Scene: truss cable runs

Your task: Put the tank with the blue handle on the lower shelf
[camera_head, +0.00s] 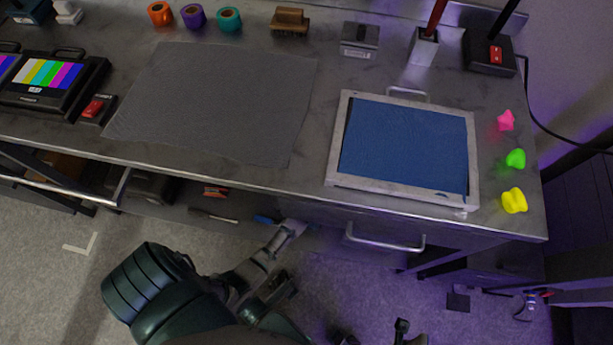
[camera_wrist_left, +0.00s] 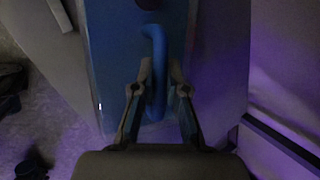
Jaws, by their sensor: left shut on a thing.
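My left gripper (camera_head: 292,228) reaches under the front edge of the workbench in the head view. In the left wrist view, its two fingers (camera_wrist_left: 158,90) are shut on a blue handle (camera_wrist_left: 155,50). The handle is a bent bar on the blue face of the tank (camera_wrist_left: 112,60). In the head view only a small bit of blue (camera_head: 265,219) shows beside the gripper; the bench top hides most of the tank. I cannot pick out my right gripper.
The workbench top (camera_head: 90,140) overhangs the left gripper. A drawer with a metal handle (camera_head: 385,243) is to its right. Dark items (camera_head: 150,185) and a small red-topped item (camera_head: 215,192) sit under the bench. The grey floor (camera_head: 45,260) at left is mostly clear.

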